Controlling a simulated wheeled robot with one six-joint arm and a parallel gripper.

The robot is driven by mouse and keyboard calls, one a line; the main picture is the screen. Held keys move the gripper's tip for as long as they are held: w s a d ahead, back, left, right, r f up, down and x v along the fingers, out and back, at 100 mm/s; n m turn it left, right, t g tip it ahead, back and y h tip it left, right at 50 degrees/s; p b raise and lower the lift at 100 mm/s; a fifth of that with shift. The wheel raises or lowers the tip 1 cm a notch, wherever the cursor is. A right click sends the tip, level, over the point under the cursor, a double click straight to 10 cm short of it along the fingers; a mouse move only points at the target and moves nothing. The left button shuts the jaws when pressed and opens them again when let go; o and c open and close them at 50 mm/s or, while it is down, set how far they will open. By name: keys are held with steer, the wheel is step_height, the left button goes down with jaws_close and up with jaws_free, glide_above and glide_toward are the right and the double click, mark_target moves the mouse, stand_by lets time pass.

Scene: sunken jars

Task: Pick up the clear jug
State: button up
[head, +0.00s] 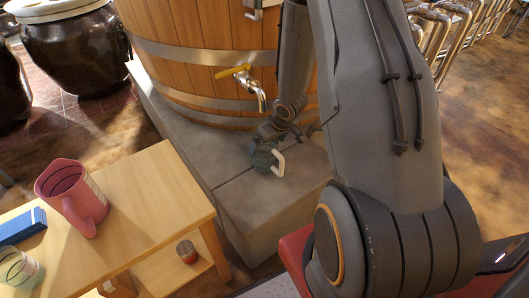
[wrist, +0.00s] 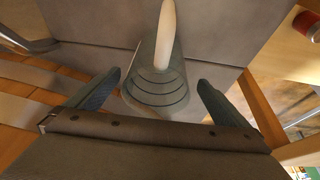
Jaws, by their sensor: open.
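The clear jug (head: 262,159), a see-through grey-green vessel with a white handle, stands on the grey stone ledge below the barrel's tap. My gripper (head: 270,142) is right at it, coming from above and behind, and partly hides it. In the wrist view the jug (wrist: 156,88) shows its ringed body between the two open fingers of my gripper (wrist: 159,80), with its white handle pointing away from the palm. Gaps show on both sides, so the fingers do not appear to grip it.
A wooden barrel (head: 205,62) with a brass tap (head: 243,77) rises behind the ledge (head: 240,205). A wooden table (head: 140,195) at left holds a pink jug (head: 72,190), a blue box (head: 22,225) and a clear ringed vessel (head: 18,270). A red-labelled jar (head: 187,252) sits on its lower shelf.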

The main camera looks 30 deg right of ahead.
steer(key=b+x, duration=0.1)
steer(key=x, duration=0.7)
steer(key=shift+s+d, duration=0.1)
steer(key=c, duration=1.4)
steer(key=shift+c, duration=0.2)
steer(key=shift+r, duration=0.2)
